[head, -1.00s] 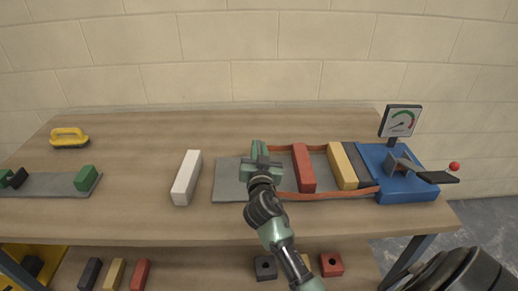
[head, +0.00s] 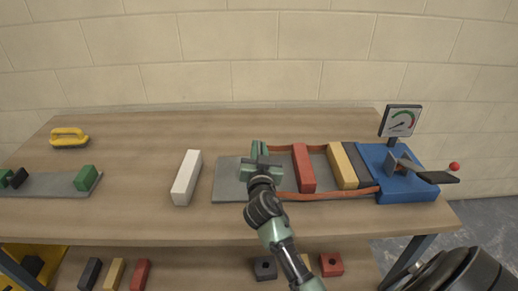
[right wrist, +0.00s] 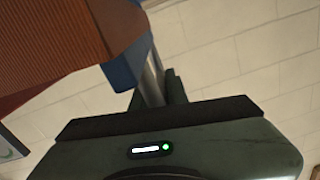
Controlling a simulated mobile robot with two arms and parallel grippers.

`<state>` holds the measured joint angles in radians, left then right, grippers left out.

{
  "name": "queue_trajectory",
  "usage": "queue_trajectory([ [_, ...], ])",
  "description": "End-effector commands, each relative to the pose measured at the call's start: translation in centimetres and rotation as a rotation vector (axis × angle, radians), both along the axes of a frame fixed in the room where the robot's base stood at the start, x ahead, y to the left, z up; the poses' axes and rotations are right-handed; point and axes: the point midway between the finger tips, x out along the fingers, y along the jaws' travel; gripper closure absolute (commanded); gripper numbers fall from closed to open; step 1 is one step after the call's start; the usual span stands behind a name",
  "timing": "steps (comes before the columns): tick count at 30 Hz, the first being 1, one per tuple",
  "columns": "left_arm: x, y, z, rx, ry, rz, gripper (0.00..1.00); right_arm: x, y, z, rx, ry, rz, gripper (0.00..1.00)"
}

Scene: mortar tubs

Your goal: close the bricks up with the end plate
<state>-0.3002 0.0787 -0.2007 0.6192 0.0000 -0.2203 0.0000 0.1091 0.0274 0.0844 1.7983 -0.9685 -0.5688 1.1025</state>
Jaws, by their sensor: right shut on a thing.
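My right gripper (head: 260,164) is shut at the left end of the brown strap (head: 325,194), over the grey mat (head: 229,181). The end plate in its jaws is mostly hidden by the gripper. In the right wrist view, a ribbed red-brown surface and a blue piece (right wrist: 127,70) show close beyond the gripper body. To the right, inside the strap, stand a red brick (head: 303,168), a yellow brick (head: 342,166) and a dark grey brick (head: 361,164). A gap lies between gripper and red brick. My left gripper is out of view.
A blue base (head: 408,192) with a gauge (head: 401,120) and lever (head: 437,177) stands at the right end. A white block (head: 186,178) lies left of the mat. A yellow-handled brush (head: 69,138) is far left. Free tabletop lies behind the mat.

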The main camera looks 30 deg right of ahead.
Motion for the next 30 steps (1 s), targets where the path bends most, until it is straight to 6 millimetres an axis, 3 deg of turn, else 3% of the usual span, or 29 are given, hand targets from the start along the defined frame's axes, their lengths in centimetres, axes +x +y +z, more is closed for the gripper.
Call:
queue_trajectory([
  [11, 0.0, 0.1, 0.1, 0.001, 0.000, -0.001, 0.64, -0.3, -0.5, 0.0, 0.004, 0.000, -0.002, 1.00],
  [21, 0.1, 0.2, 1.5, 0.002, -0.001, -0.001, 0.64, -4.2, -6.9, 0.0, 0.001, 0.006, -0.006, 1.00],
  [30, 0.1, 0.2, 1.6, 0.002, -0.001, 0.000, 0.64, -5.0, -8.2, -0.1, 0.002, 0.001, -0.005, 1.00],
])
